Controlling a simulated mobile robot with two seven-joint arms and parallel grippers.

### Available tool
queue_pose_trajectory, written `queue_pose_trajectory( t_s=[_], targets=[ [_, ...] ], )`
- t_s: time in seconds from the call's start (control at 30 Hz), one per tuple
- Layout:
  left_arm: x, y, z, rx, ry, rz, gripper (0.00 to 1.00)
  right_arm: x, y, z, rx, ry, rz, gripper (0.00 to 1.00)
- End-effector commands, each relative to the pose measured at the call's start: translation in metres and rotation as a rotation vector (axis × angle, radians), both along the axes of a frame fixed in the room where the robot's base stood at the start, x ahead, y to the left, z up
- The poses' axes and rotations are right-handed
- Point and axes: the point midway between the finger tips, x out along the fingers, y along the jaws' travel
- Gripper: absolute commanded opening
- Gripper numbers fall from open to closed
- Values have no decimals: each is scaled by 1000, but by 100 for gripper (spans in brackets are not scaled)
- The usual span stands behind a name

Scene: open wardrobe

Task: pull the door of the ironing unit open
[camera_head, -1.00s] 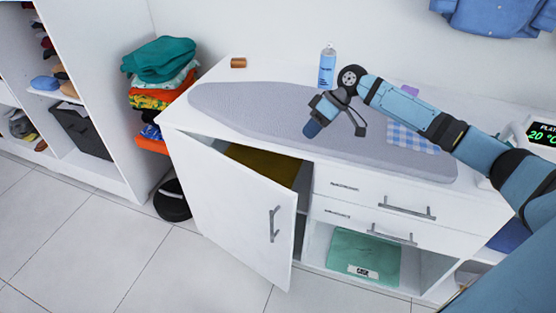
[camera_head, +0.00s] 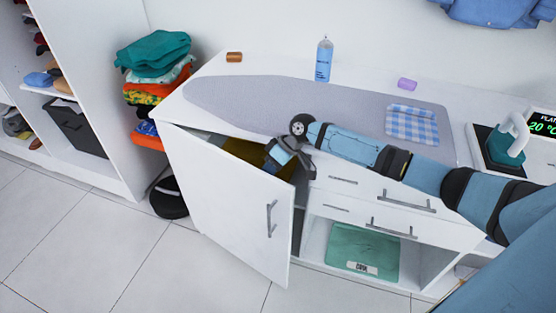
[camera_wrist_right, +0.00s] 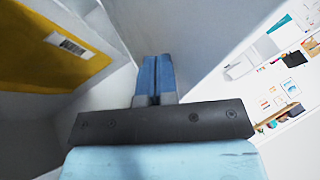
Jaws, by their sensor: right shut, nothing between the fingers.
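The white door (camera_head: 228,206) of the ironing unit (camera_head: 450,236) stands partly open, with its grey bar handle (camera_head: 271,218) on the outer face. My right gripper (camera_head: 276,160) is at the top of the gap between the door and the cabinet, on the inner side of the door. In the right wrist view its blue fingers (camera_wrist_right: 154,80) are shut together with nothing between them. They are inside the compartment, next to a white panel; I cannot tell whether they touch it. A yellow item with a label (camera_wrist_right: 50,50) lies inside. My left gripper is not in view.
Drawers (camera_head: 380,200) are right of the door. The tiled floor (camera_head: 120,240) before the door is clear.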

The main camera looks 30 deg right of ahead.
Motion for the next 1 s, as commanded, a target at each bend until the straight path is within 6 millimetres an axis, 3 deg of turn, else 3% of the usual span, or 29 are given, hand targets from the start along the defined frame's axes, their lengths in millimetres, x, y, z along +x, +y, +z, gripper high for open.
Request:
queue_pose_trajectory(
  t_s=[0.67, 0.87, 1.0],
  targets=[
    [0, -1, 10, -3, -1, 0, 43, -5, 13, -4, 0, 2, -16, 0],
    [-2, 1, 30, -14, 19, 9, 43, -21, 41, 2, 2, 3, -85, 0],
    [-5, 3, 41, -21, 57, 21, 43, -35, 72, 5, 5, 3, -168, 0]
  ],
)
